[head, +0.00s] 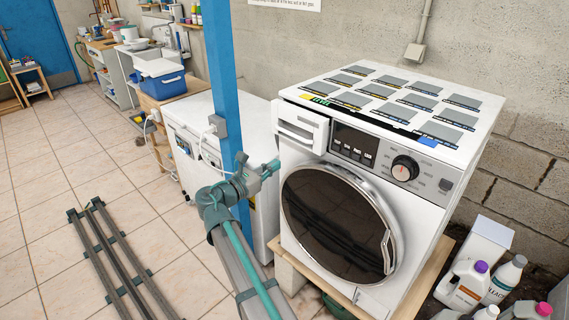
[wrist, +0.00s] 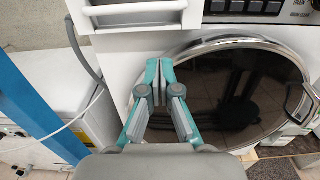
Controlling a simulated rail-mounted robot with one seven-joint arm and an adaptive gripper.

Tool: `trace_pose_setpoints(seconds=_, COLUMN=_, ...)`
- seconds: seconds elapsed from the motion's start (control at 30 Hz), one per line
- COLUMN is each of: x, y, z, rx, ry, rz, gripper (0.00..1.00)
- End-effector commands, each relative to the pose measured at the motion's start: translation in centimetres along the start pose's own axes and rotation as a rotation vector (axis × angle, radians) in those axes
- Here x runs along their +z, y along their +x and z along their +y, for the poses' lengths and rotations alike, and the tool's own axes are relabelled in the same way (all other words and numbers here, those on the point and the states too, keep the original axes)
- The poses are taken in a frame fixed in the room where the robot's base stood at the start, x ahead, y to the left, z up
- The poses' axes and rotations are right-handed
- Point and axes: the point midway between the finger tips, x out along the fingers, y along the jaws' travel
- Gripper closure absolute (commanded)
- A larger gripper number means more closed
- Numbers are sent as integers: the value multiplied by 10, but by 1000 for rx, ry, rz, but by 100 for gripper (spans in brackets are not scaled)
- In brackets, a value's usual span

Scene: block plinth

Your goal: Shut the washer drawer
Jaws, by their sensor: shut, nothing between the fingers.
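The white washer (head: 420,215) stands on a wooden-topped block plinth, its round dark door (head: 335,222) closed. The washer drawer (head: 300,133) is at the upper left of its front and stands out from the panel, partly open. In the wrist view the drawer (wrist: 130,15) shows at the top left, cut off by the frame edge. My gripper (head: 274,166) is shut and empty, below and left of the drawer in the head view. In the wrist view my gripper (wrist: 160,72) shows below the drawer, over the door's left rim, apart from the drawer.
A blue post (head: 224,75) rises just left of the washer, behind my gripper. A white appliance (head: 205,125) stands behind it. Bottles (head: 465,285) stand on the floor at right. Flat tiles (head: 400,98) lie on the washer's top.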

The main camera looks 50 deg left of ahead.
Motion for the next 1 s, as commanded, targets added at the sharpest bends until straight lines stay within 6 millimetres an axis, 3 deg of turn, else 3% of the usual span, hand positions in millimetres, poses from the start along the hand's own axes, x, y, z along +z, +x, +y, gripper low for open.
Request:
trace_pose_setpoints(seconds=0.13, x=-1, y=-20, z=0, rx=1, ry=0, rz=0, gripper=100)
trace_pose_setpoints(seconds=0.2, x=-1, y=-24, z=0, rx=0, ry=-1, rz=0, gripper=92)
trace_pose_setpoints(seconds=0.3, x=2, y=-25, z=-2, rx=-4, ry=5, rz=-2, gripper=75)
trace_pose_setpoints(seconds=0.47, x=21, y=-15, z=8, rx=-15, ry=45, rz=4, gripper=75)
trace_pose_setpoints(seconds=0.77, x=54, y=10, z=36, rx=-46, ry=556, rz=81, gripper=75)
trace_pose_setpoints(seconds=1.0, x=69, y=21, z=59, rx=-103, ry=1129, rz=144, gripper=75)
